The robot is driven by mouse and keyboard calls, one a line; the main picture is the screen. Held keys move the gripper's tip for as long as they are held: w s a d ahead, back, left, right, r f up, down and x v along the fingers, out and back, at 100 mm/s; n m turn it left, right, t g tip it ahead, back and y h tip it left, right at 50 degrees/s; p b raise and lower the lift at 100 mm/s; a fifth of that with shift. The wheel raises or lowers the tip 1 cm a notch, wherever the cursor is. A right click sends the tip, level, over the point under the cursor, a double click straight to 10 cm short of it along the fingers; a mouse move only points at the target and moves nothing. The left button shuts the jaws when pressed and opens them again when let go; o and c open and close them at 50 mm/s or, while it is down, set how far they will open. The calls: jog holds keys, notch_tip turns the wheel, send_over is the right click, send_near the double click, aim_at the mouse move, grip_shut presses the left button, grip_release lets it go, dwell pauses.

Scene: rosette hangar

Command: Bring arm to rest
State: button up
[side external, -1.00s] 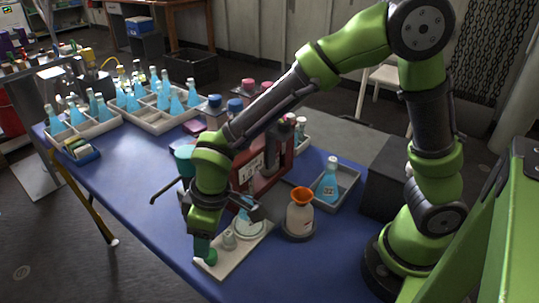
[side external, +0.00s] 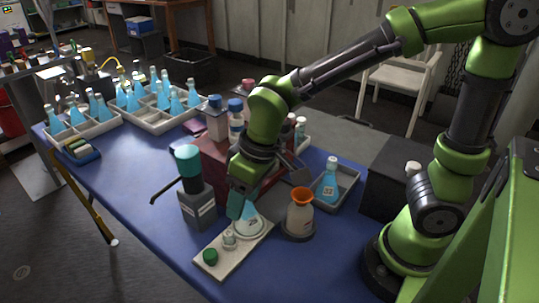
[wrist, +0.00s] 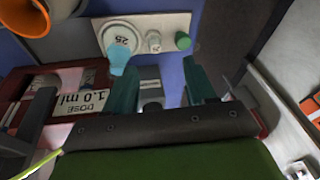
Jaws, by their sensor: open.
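My gripper (side external: 237,207) is raised above the table, near the red dosing device and behind the small white tray. Its two teal fingers are apart and empty in the wrist view (wrist: 160,88). The white tray (side external: 214,266) holds a flask (side external: 249,223) with blue liquid, a small clear vial (side external: 229,239) and a green cap (side external: 210,256). The flask, vial and green cap also show in the wrist view. My gripper partly hides the flask's upper part in the side view, so I cannot tell the exact gap between them.
A grey block with a teal-topped cylinder (side external: 188,168) stands left of my gripper. The red dosing device (side external: 213,157) is behind it. A bottle with an orange funnel (side external: 300,212) and a grey tray (side external: 345,186) with a blue bottle stand right. The blue front left tabletop is clear.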

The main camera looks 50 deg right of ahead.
jog(key=s+d+r+m+t, duration=0.4)
jog(key=s+d+r+m, duration=0.2)
jog(key=d, duration=0.5)
notch_tip(320, 180, up, 2)
jog(key=shift+d+r+t, duration=0.15)
jog(key=shift+r+t, duration=0.1)
jog(key=shift+t, duration=0.05)
jog(key=shift+o, duration=1.2)
jog(key=shift+d+r, duration=0.2)
jog(key=shift+r, duration=0.05)
jog(key=shift+o, duration=1.1)
jog(key=shift+a+f, duration=0.2)
jog(key=shift+f, duration=0.1)
jog(key=o, duration=0.4)
jog(key=w+a+n+g, duration=0.1)
jog(key=w+a+f+n, duration=0.1)
jog(key=shift+w+a+g, duration=0.2)
jog(key=shift+a+g, duration=0.15)
jog(key=shift+g, duration=0.05)
jog(key=w+a+f+n+g+h, duration=0.25)
jog(key=w+a+n+g, duration=0.45)
jog(key=n, duration=1.3)
jog(key=a+f, duration=0.1)
jog(key=f, duration=0.2)
jog(key=a+f+t, duration=0.1)
jog(key=f, duration=0.2)
jog(key=w+a+f+t, duration=0.1)
jog(key=f, duration=0.2)
jog(key=shift+f+y, duration=0.15)
jog(key=shift+y, duration=0.1)
